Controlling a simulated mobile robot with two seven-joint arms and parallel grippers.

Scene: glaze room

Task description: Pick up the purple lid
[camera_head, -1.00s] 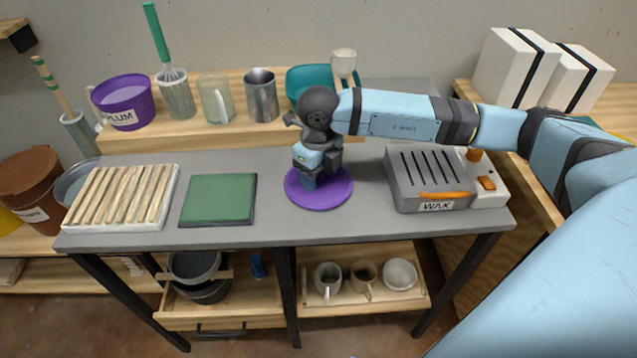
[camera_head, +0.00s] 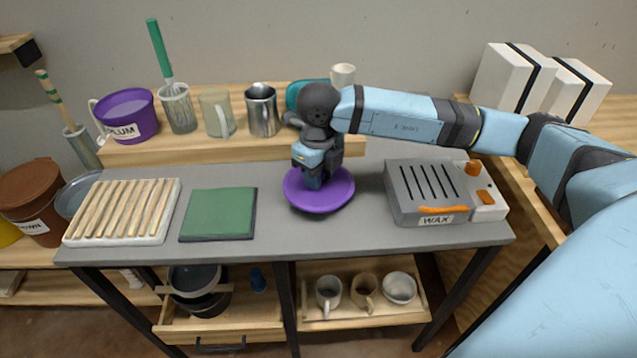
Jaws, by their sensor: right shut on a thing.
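The purple lid (camera_head: 320,199) is a round disc over the middle of the grey worktop. Its near edge is tipped up a little and a shadow shows under it, so it looks raised just off the surface. My right gripper (camera_head: 319,180) points down over the lid's centre and is shut on it. The fingertips and the part they grip are partly hidden by the gripper body. My left gripper is not in view.
A green board (camera_head: 218,214) and a slatted wooden rack (camera_head: 122,211) lie left of the lid. A grey WAX box (camera_head: 433,190) stands to the right. Behind, a wooden shelf (camera_head: 240,147) holds a purple PLUM pot (camera_head: 128,116) and several cups. Bare worktop (camera_head: 290,228) lies in front.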

